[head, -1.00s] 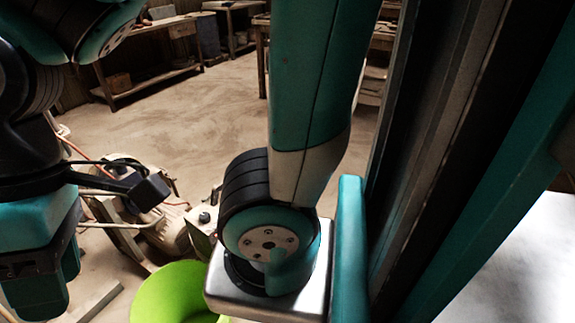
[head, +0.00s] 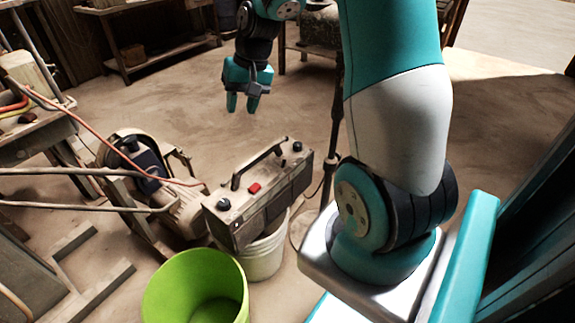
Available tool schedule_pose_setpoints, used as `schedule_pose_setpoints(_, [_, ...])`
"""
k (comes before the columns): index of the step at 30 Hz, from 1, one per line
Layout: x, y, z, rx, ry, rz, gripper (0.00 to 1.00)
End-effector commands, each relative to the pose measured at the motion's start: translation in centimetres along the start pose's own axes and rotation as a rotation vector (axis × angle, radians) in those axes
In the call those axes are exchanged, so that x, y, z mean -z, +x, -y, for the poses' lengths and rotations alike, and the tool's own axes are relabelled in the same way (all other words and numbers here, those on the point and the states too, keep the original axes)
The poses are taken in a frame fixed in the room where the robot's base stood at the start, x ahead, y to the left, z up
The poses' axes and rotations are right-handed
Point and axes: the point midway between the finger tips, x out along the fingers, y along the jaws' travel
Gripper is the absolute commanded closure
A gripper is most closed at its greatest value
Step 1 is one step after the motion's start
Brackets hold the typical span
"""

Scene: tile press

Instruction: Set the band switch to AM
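A grey box-shaped radio (head: 262,190) with a black carry handle (head: 260,163) stands near the middle of the head view. It seems to rest on a white bucket. Its top carries a red switch (head: 254,188), a dark knob (head: 224,204) near the left end and another knob (head: 297,147) near the right end. I cannot read any band marking or tell the switch's position. My gripper (head: 243,104) hangs above and beyond the radio, fingers down, apart from it. Its two fingers are spread with nothing between them.
A green tub (head: 197,290) stands in front of the radio, and the white bucket (head: 264,255) is under it. A motor-like machine (head: 165,190) with hoses and metal tubes crowds the left. A thin dark stand (head: 336,120) rises behind the radio's right end. Open floor lies behind.

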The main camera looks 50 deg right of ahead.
Motion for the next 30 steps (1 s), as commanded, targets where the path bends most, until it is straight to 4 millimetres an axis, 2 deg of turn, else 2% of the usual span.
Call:
schedule_pose_setpoints(1, [2.1,2.0,-4.7,-0.015,0.129,-0.013,0.63])
schedule_pose_setpoints(3, [4.0,3.5,-9.7,-0.031,0.269,-0.037,0.63])
schedule_pose_setpoints(6, [5.2,4.8,-15.3,-0.046,0.414,-0.061,0.63])
schedule_pose_setpoints(9, [5.6,5.6,-18.4,-0.055,0.49,-0.073,0.63])
schedule_pose_setpoints(12, [5.7,6.4,-19.4,-0.058,0.516,-0.076,0.63])
schedule_pose_setpoints(17, [5.8,8.8,-19.5,-0.058,0.514,-0.074,0.63])
schedule_pose_setpoints(30, [6.3,18.8,-20.1,-0.058,0.511,-0.073,0.63])
